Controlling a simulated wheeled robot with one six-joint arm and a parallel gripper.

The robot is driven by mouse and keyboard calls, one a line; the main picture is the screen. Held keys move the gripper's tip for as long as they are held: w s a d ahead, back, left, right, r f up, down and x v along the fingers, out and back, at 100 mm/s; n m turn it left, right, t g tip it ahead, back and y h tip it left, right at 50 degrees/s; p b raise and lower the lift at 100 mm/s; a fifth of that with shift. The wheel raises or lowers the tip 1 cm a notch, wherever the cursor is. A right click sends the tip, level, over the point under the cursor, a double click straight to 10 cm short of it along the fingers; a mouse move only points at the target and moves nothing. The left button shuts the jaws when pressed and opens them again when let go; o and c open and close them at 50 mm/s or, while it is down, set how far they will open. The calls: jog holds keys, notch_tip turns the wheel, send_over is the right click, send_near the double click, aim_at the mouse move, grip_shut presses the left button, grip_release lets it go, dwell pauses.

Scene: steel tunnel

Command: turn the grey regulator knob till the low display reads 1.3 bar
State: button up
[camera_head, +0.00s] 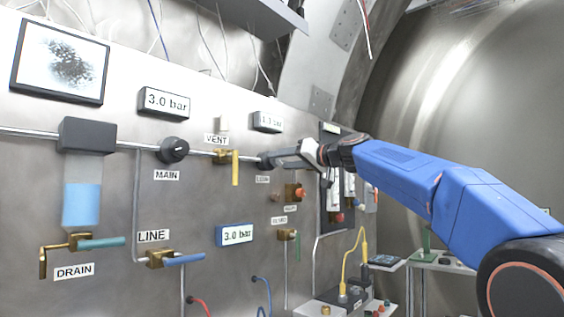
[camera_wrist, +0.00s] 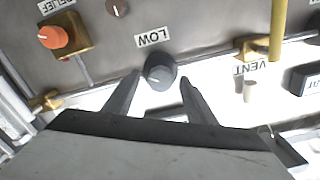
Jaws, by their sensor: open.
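The grey regulator knob (camera_wrist: 158,72) sits on the wall panel beside the label LOW (camera_wrist: 153,38), which appears upside down in the wrist view. My gripper (camera_wrist: 160,79) is open, with one fingertip on each side of the knob and a gap visible to each. In the head view my gripper (camera_head: 272,160) reaches the panel from the right and largely covers the knob. The low display (camera_head: 268,121) is above it, small and slanted; it seems to read about 1.1 bar, but the digits are not sharp.
The VENT valve with its yellow handle (camera_head: 235,167) is close left of my gripper. The orange RELIEF knob (camera_wrist: 54,37) is also near. The MAIN knob (camera_head: 174,150) is farther left, under a display (camera_head: 164,102) reading 3.0 bar.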

jog(key=v, duration=1.6)
jog(key=shift+s+d, duration=0.15)
jog(key=shift+d, duration=0.05)
jog(key=shift+f, duration=0.15)
jog(key=s+d+f+m+g+h, duration=0.2)
jog(key=s+d+f+h, duration=0.2)
jog(key=s+f, duration=0.9)
jog(key=s+d+f+m+g+h, duration=0.1)
jog(key=s+d+f+h, duration=0.4)
jog(key=f, duration=2.1)
jog(key=s+d+f+m+g+h, duration=0.2)
jog(key=s+d+f+h, duration=0.3)
jog(key=s+d+f, duration=0.6)
jog(key=s+f+g, duration=0.1)
jog(key=s+f, duration=0.8)
jog(key=s, duration=0.2)
jog(key=shift+s+d+f+m, duration=0.3)
jog(key=shift+d, duration=0.05)
